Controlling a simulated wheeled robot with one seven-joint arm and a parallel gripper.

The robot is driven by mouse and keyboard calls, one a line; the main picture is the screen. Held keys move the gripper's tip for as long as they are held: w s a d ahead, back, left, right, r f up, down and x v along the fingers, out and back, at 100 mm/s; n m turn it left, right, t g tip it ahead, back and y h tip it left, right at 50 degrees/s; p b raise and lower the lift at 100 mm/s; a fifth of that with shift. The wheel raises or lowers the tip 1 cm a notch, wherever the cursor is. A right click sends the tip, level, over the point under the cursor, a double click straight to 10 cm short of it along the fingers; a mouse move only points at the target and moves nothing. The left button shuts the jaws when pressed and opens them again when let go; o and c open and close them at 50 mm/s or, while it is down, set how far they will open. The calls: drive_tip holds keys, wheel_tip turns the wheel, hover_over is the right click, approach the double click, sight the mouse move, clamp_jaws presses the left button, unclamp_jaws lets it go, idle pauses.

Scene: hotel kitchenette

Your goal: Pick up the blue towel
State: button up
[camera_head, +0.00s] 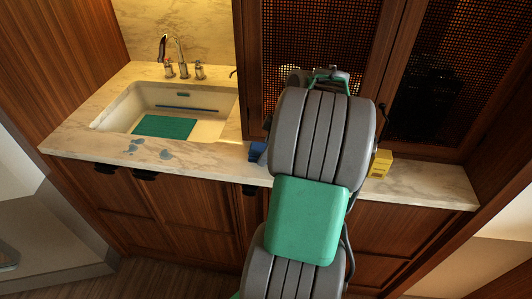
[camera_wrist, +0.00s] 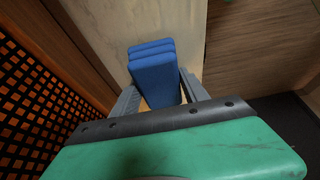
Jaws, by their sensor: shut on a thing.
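The blue towel (camera_wrist: 153,70) is a folded, layered block between the two grey fingers of my gripper (camera_wrist: 158,95) in the wrist view. The fingers are shut on its sides, and part of it extends beyond the fingertips. In the head view only a small part of the towel (camera_head: 258,152) shows, at the left edge of my arm over the marble counter (camera_head: 425,185). My arm hides the gripper there. I cannot tell whether the towel touches the counter.
A sink (camera_head: 215,128) with a green mat (camera_head: 164,127) and a faucet (camera_head: 180,58) is at the left. A yellow box (camera_head: 381,163) stands on the counter right of my arm. Lattice-front cabinets (camera_head: 430,70) rise close behind the counter.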

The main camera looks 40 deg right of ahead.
drive_tip(key=s+a+r, duration=0.8)
drive_tip(key=a+r, duration=0.3)
drive_tip(key=r, duration=0.1)
drive_tip(key=shift+s+p, duration=0.3)
drive_tip(key=shift+p, duration=0.05)
